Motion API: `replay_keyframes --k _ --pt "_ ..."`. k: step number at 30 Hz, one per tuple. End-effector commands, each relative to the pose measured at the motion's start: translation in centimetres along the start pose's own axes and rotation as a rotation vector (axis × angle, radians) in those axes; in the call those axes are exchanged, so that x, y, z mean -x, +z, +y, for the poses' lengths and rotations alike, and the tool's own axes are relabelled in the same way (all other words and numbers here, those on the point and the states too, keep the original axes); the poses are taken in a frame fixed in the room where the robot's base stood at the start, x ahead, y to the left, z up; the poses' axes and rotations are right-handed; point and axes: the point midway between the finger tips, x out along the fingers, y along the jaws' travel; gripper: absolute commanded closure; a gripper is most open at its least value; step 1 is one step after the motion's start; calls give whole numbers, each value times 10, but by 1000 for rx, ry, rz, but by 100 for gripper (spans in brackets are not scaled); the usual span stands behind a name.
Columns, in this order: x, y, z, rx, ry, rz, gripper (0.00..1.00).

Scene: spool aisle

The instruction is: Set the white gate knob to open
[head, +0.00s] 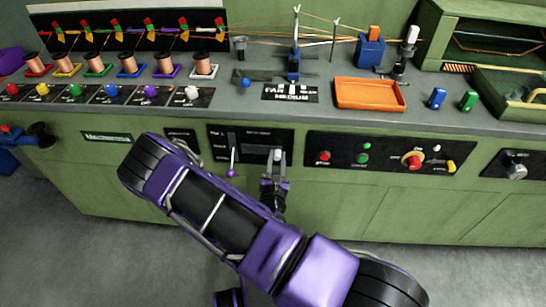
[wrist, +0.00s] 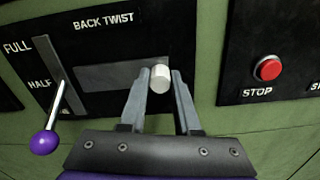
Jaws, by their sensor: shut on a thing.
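A white knob (wrist: 160,79) stands out from the black panel at the right end of a grey slot, beneath the words BACK TWIST. My gripper (wrist: 160,73) is shut on this knob, with one finger on each side; it also shows in the head view (head: 275,165). Another white knob (head: 192,92) sits at the right end of a row of coloured knobs on the counter, below a copper spool, apart from my gripper. I cannot read any gate or open label at either knob.
A purple-balled lever (wrist: 45,142) is left of my gripper, by the FULL and HALF marks. A red STOP button (wrist: 268,68) is on the panel to the right. An orange tray (head: 370,94) lies on the counter above. My arm covers part of the cabinet front.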

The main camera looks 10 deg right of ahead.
Motion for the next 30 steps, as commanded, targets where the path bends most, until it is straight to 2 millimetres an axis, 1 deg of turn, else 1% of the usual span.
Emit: replay_keyframes --k 1,3,10,11,15,16,25,28,30 --pt "1 4 -9 6 -6 4 100" --pt "1 4 -16 3 -5 4 100" --pt "1 2 -16 1 -2 3 100" --pt "1 2 -16 1 -2 3 67" --pt "1 2 -16 1 -2 3 42" --pt "1 3 -16 1 -2 3 38" --pt "1 3 -15 1 -2 2 38" --pt "8 3 -15 2 -1 3 38" --pt "17 3 -15 2 -1 5 38"
